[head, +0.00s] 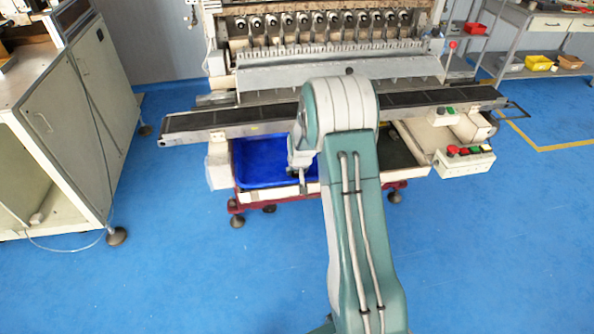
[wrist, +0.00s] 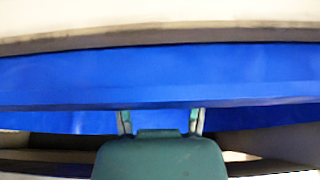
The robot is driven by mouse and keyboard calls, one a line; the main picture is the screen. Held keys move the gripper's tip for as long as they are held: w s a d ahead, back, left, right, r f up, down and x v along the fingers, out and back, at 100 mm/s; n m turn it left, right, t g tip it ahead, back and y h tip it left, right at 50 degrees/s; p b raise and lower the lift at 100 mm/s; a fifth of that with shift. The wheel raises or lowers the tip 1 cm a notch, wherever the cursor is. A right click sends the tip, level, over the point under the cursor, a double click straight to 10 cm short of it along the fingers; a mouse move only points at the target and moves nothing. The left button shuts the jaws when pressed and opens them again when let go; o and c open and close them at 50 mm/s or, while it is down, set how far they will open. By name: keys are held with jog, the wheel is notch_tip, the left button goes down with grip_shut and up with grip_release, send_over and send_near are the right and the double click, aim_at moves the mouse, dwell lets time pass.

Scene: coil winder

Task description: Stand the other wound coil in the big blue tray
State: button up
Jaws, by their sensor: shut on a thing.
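The big blue tray (head: 262,160) sits low under the front rail of the winding machine in the head view. Its blue wall (wrist: 160,78) spans the wrist view. My gripper (wrist: 160,120) shows at the bottom of the wrist view, its two fingers a little apart against the blue. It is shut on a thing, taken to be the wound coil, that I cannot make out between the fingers. In the head view my arm covers the right part of the tray and most of my gripper. I cannot pick out any wound coil in either view.
The machine's long dark rail (head: 235,122) runs above the tray. A control box with red buttons (head: 464,161) juts out at the right. A cream cabinet (head: 60,130) stands at the left. The blue floor (head: 190,270) in front is mostly clear.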

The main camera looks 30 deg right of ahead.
jog(key=shift+f, duration=0.1)
jog(key=o, duration=0.8)
jog(key=shift+o, duration=0.2)
jog(key=a+v, duration=0.2)
jog(key=v, duration=0.9)
jog(key=s+a+f+v, duration=0.1)
jog(key=a+v, duration=0.1)
jog(key=v, duration=0.9)
jog(key=s+a+r+n, duration=0.1)
jog(key=s+a+r, duration=0.2)
jog(key=s, duration=0.5)
jog(key=s+a+r+n, duration=0.1)
jog(key=s+a+r, duration=0.3)
jog(key=s, duration=0.4)
jog(key=s+a+r+n+t+y, duration=0.1)
jog(key=s+a+r, duration=0.2)
jog(key=s, duration=0.5)
jog(key=shift+s+a+r, duration=0.25)
jog(key=shift+a+r, duration=0.05)
jog(key=shift+r, duration=0.15)
